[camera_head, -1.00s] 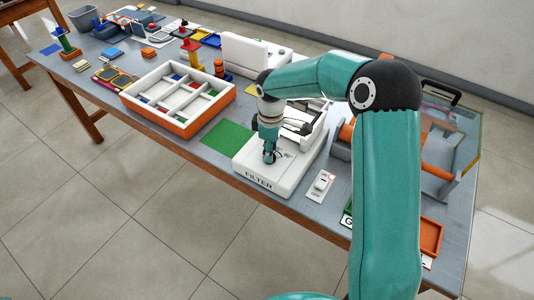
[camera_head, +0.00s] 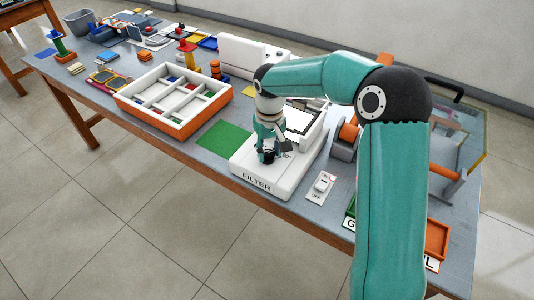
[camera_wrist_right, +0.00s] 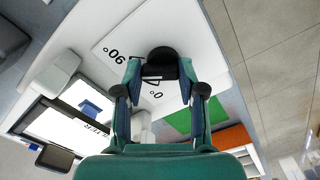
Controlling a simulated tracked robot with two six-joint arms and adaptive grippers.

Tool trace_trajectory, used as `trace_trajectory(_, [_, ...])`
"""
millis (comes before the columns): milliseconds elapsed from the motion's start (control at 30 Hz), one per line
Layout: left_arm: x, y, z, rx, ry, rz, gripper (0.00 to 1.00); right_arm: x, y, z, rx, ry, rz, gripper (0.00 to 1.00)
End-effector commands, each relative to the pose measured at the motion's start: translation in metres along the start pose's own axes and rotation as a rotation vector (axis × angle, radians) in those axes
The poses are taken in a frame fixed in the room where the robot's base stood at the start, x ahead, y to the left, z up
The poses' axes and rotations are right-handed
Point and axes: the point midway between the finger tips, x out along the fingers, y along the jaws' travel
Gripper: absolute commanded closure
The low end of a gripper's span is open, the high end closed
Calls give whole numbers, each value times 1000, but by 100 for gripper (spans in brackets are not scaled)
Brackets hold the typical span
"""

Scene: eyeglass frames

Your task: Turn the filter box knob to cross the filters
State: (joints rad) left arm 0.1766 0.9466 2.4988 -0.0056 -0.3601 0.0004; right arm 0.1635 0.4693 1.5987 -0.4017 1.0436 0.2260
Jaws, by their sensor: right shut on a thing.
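The white filter box (camera_head: 250,176), marked FILTER, stands near the table's front edge. Its black knob (camera_wrist_right: 163,62) shows between my right fingers in the right wrist view, with the labels 90° and 0° printed on the white top beside it. My right gripper (camera_head: 268,157) points down at the box top and is shut on the knob; the fingertips (camera_wrist_right: 162,72) sit on either side of it. The gripper hides most of the knob in the head view. A lit panel (camera_wrist_right: 75,115) shows at the back of the box. My left gripper is in neither view.
A switch plate (camera_head: 320,187) lies right of the box, with an orange tray (camera_head: 437,240) further right. A green mat (camera_head: 224,138) and an orange-and-white compartment tray (camera_head: 185,130) lie to the left. A white device (camera_head: 240,55) stands behind.

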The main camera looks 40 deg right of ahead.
Motion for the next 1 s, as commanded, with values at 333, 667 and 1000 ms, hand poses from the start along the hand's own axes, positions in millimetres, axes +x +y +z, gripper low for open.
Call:
trace_trajectory(333, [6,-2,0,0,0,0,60,4,0,6,177,-20,4,95])
trace_trajectory(667, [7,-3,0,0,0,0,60,3,0,6,217,-20,4,95])
trace_trajectory(1000, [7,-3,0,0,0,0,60,3,0,6,216,-20,4,47])
